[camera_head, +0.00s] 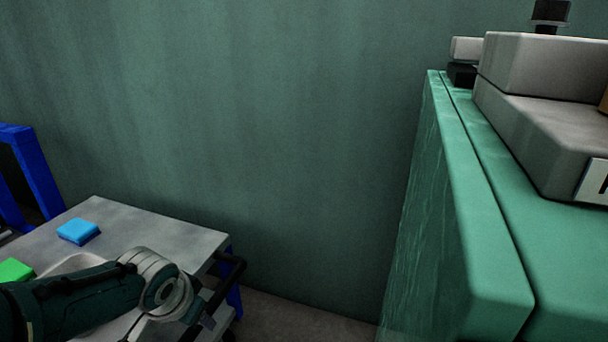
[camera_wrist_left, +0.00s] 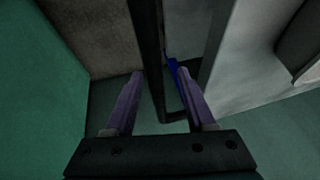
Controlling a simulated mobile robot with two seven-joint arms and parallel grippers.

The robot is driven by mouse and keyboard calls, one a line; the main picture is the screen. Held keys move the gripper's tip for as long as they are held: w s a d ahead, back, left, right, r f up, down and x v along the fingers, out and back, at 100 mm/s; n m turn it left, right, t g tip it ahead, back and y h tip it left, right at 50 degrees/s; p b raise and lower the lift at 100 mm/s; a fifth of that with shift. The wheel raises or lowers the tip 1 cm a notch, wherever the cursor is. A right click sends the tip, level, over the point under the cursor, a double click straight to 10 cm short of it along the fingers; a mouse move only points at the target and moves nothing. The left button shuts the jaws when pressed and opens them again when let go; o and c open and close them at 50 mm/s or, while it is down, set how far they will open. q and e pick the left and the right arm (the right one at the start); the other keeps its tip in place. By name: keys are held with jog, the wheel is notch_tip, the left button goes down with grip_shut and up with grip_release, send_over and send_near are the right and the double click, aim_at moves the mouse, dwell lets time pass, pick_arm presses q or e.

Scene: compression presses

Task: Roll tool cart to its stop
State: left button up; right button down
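The tool cart (camera_head: 190,237) stands at the lower left in the head view, with a grey top, blue frame posts and a black handle (camera_head: 232,272) on its right end. My left arm reaches over the cart, and my left gripper (camera_head: 206,321) is down by the handle, partly cut off by the lower edge. In the left wrist view, the purple fingers of my left gripper (camera_wrist_left: 160,74) are apart, with the black handle bar (camera_wrist_left: 152,70) running between them. A gap shows between bar and right finger; contact on the left is unclear. My right gripper is out of view.
A blue block (camera_head: 78,231) and a green block (camera_head: 15,270) lie on the cart top. A green press or bench (camera_head: 455,210) with grey machine parts (camera_head: 545,125) stands at right. A green wall is behind. Bare floor (camera_head: 300,315) shows between cart and bench.

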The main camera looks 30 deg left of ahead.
pick_arm(q)
jog(key=shift+d, duration=0.15)
jog(key=p+v, duration=0.9)
jog(key=v, duration=0.1)
jog(key=shift+p, duration=0.3)
